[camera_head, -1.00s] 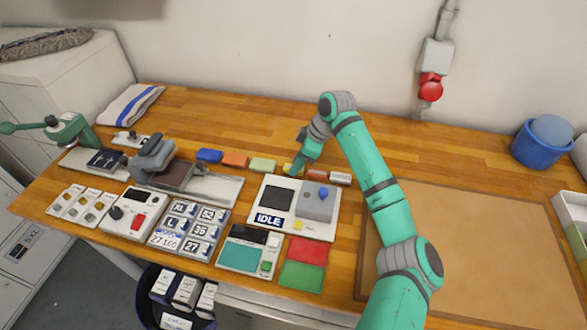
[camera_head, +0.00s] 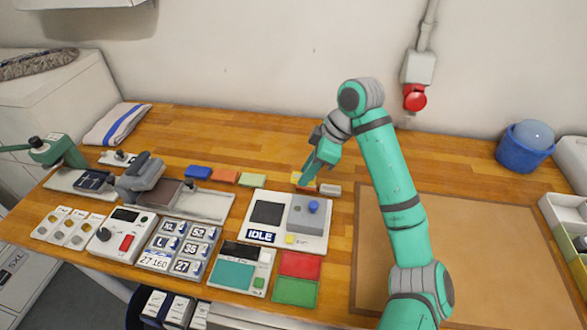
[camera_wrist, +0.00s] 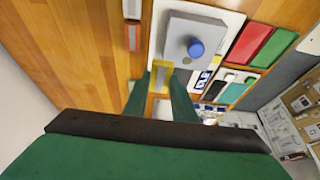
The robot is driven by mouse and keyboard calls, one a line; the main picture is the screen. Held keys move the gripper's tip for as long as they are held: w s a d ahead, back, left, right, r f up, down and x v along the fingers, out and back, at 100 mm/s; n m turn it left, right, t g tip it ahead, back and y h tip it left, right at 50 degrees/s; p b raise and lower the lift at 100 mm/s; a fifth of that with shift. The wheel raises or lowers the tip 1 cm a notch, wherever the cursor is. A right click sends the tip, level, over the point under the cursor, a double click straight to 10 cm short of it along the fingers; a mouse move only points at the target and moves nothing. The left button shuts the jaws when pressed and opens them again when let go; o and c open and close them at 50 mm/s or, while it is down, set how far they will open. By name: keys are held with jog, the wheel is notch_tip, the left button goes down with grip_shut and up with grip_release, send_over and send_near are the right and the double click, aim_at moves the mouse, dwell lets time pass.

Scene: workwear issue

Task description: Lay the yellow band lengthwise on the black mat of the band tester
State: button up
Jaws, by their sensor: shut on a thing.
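My gripper (camera_head: 304,184) points down behind the band tester. In the wrist view its two fingers (camera_wrist: 161,92) are shut on the yellow band (camera_wrist: 160,77), which shows between them. In the head view only a little of the yellow band (camera_head: 296,177) shows beside the fingers. The band tester (camera_head: 258,237) is a white box with an IDLE display and a grey block with a blue knob (camera_head: 313,206). Its black mat (camera_head: 267,212) lies bare left of the block. The band is behind the mat, apart from it. Its height above the bench is unclear.
Blue (camera_head: 198,172), orange (camera_head: 225,177) and green (camera_head: 252,180) bands lie in a row to the left. A grey-white band (camera_head: 330,189) lies right of my gripper. Red (camera_head: 299,264) and green (camera_head: 295,291) pads lie in front of the tester. A brown mat (camera_head: 480,245) leaves free room at right.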

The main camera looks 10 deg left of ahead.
jog(key=s+a+r, duration=0.2)
jog(key=s+a, duration=0.1)
jog(key=s, duration=0.6)
jog(key=s+a+r, duration=0.2)
jog(key=s+a, duration=0.1)
jog(key=s, duration=0.6)
send_near(265, 212)
jog(key=shift+s+a+f, duration=0.3)
jog(key=shift+s+a, duration=0.4)
jog(key=shift+a, duration=0.2)
jog(key=shift+w+a+f, duration=0.15)
jog(key=shift+w+f, duration=0.4)
jog(key=shift+f, duration=0.05)
jog(key=f, duration=0.3)
jog(key=shift+w+f, duration=0.25)
jog(key=shift+w, duration=0.05)
jog(key=shift+s+a, duration=0.15)
jog(key=shift+a, duration=0.15)
jog(key=o, duration=0.6)
jog(key=shift+d+f, duration=0.1)
jog(key=shift+d, duration=0.05)
jog(key=o, duration=0.4)
jog(key=shift+d, duration=0.3)
